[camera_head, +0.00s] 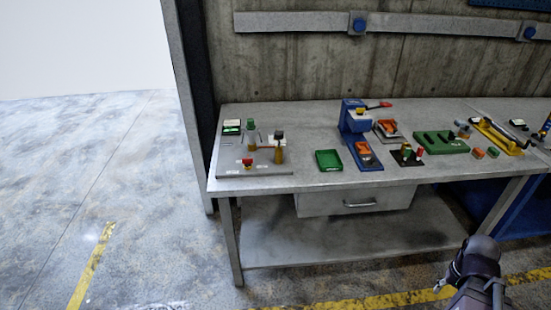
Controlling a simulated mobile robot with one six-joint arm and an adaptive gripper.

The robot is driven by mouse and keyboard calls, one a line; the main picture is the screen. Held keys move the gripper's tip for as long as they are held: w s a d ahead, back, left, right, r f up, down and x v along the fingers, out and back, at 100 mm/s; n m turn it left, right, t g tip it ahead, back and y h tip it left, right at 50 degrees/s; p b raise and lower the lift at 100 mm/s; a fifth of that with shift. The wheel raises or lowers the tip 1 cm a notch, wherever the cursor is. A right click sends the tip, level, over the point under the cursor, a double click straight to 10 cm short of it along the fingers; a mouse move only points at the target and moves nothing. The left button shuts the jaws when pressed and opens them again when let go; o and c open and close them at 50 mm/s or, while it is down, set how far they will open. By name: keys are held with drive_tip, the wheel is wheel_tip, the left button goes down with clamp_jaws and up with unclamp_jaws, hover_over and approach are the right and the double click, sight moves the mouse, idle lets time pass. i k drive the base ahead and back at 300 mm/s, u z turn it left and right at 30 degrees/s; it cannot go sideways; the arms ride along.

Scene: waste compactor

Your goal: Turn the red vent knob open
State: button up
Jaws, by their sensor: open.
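At the left end of the workbench (300,178), a grey base plate (225,171) carries several small fittings. A small red knob-like part (247,161) sits on a yellow piece near the front of this plate. It is too small to tell whether it is the vent knob or how it is turned. Behind it stand a brass-coloured fitting (279,155) and a green-and-grey upright part (251,132). Part of my arm shows at the lower right, in front of the bench and well away from the plate. My gripper's fingertips are not visible.
A green tray (317,160), a blue press (350,120) with a red-tipped lever, a green block (440,143) and a yellow fixture (497,137) stand further right on the bench. A drawer (350,202) hangs below the top. Open floor (90,200) lies to the left.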

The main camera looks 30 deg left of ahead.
sight(248, 162)
drive_tip(key=z, duration=1)
drive_tip(key=k, duration=0.7)
drive_tip(key=u, duration=3.25)
drive_tip(key=i, duration=0.1)
drive_tip(key=z, duration=1.05)
